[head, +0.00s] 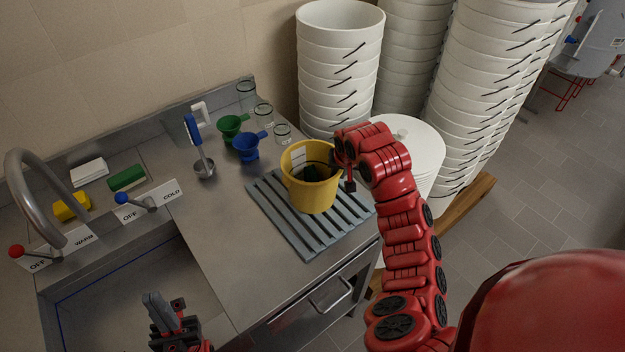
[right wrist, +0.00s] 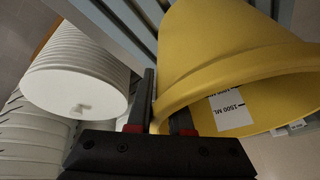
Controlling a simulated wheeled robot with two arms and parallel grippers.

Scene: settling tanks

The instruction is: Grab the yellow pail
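The yellow pail (head: 311,194) stands upright on a grey slatted rack (head: 263,205) on the steel counter. Something dark shows inside it. My right gripper (head: 344,172) is at the right side of its rim. In the right wrist view the pail (right wrist: 225,50) fills the upper right, with a "1500 ML" label inside. There my right gripper (right wrist: 162,108) has one finger outside the wall and one at the mouth, with a gap between them, so it looks open around the rim. My left gripper (head: 166,318) is over the sink, away from the pail and seemingly empty; its opening is unclear.
Tall stacks of white buckets (head: 338,45) stand behind the rack. A white lidded bucket stack (head: 425,150) is close behind my right arm. Green (head: 231,125) and blue (head: 246,146) funnels, glass jars and a ladle (head: 203,165) stand left of the pail. A tap (head: 40,190) arches over the sink.

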